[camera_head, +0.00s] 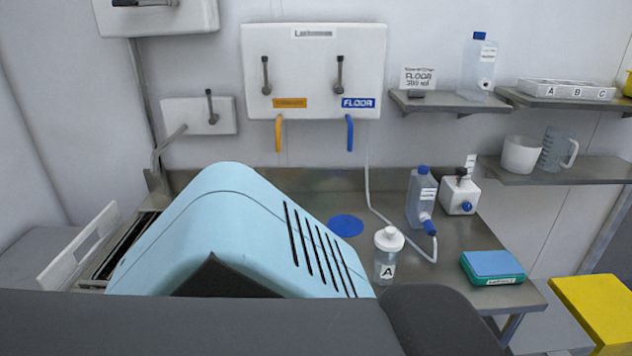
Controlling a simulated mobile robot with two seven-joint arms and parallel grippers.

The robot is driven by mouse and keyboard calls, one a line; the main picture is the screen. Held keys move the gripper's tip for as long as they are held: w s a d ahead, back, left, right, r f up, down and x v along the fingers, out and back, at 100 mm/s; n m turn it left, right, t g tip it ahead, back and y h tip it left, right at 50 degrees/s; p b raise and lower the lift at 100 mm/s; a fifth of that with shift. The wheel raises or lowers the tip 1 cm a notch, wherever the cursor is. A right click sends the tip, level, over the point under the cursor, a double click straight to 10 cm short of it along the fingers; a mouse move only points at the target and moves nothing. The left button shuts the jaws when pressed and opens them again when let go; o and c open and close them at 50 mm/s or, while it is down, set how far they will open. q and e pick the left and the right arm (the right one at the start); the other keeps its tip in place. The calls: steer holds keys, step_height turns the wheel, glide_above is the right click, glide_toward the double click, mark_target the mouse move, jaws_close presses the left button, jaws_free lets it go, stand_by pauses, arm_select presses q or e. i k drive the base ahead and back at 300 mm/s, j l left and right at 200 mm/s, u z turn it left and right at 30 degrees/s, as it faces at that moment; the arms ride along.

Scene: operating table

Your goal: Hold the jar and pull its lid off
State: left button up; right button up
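A clear jar (385,267) marked "A" stands upright on the steel table, just right of a large light-blue slotted shell. Its white lid (389,239) sits on top of it. The jar's lower edge is close to a dark grey rounded shape in the foreground. Neither of my grippers shows in the head view, so nothing is seen touching the jar or lid.
A blue disc (345,225) lies on the table (385,185) behind the jar. To the right are a blue-capped bottle (421,200) with a hose, a white container (459,194) and a teal box (492,266). The light-blue shell (235,215) hides much of the left side.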

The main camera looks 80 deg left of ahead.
mark_target(385, 263)
steer(key=u, duration=0.45)
steer(key=i+u, duration=0.1)
steer(key=u, duration=0.75)
steer(key=i+l+u, duration=0.1)
steer(key=u, duration=0.35)
steer(key=l+u, duration=0.1)
steer(key=u, duration=0.8)
steer(key=i+l, duration=0.05)
steer(key=l, duration=0.05)
